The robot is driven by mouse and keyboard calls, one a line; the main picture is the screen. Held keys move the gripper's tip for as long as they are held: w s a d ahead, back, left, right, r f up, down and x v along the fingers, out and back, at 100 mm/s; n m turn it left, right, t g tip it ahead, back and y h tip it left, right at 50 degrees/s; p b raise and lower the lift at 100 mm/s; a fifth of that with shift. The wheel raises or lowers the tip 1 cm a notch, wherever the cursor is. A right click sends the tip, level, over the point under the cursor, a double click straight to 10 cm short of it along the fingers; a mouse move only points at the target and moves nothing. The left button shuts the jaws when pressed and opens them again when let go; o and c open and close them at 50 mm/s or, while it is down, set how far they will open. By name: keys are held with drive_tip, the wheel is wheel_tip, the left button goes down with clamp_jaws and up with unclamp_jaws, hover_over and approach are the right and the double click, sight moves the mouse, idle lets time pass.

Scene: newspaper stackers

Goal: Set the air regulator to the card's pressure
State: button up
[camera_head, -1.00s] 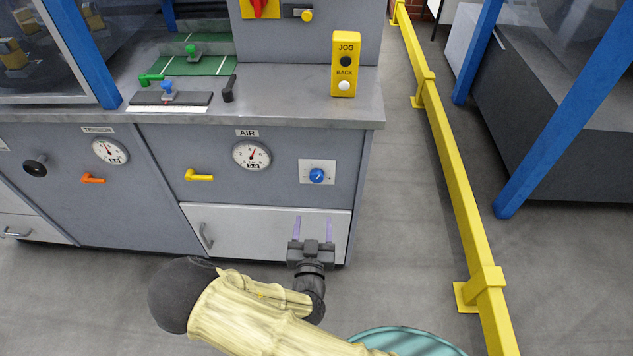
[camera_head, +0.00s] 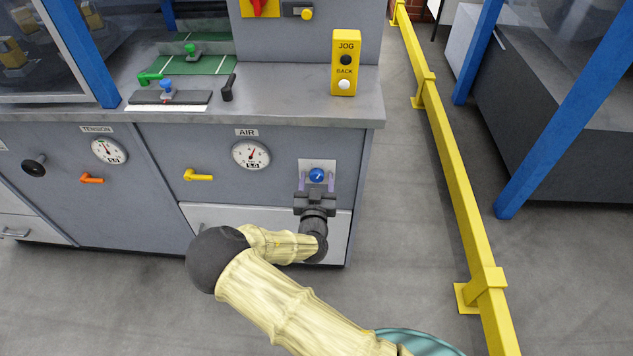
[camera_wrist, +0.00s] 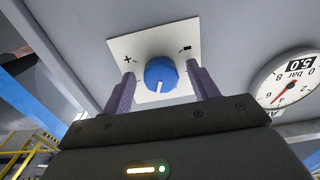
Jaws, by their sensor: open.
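The blue regulator knob (camera_head: 316,175) sits on a white square plate (camera_head: 329,165) on the grey cabinet front. In the wrist view the knob (camera_wrist: 161,75) has a white pointer line, with plus and minus marks on its plate. My gripper (camera_head: 317,182) is open, with its purple fingers one on each side of the knob; whether they touch it I cannot tell. The AIR gauge (camera_head: 251,155) is left of the knob, with a red needle and a box reading 5.0. It also shows upside down in the wrist view (camera_wrist: 290,80). No pressure card can be made out.
A yellow lever (camera_head: 198,175) and the TENSION gauge (camera_head: 109,151) are further left.

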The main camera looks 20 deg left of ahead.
drive_tip(key=c, duration=1)
drive_tip(key=shift+n, duration=3)
drive_tip(key=shift+d, duration=0.1)
drive_tip(key=o, duration=1)
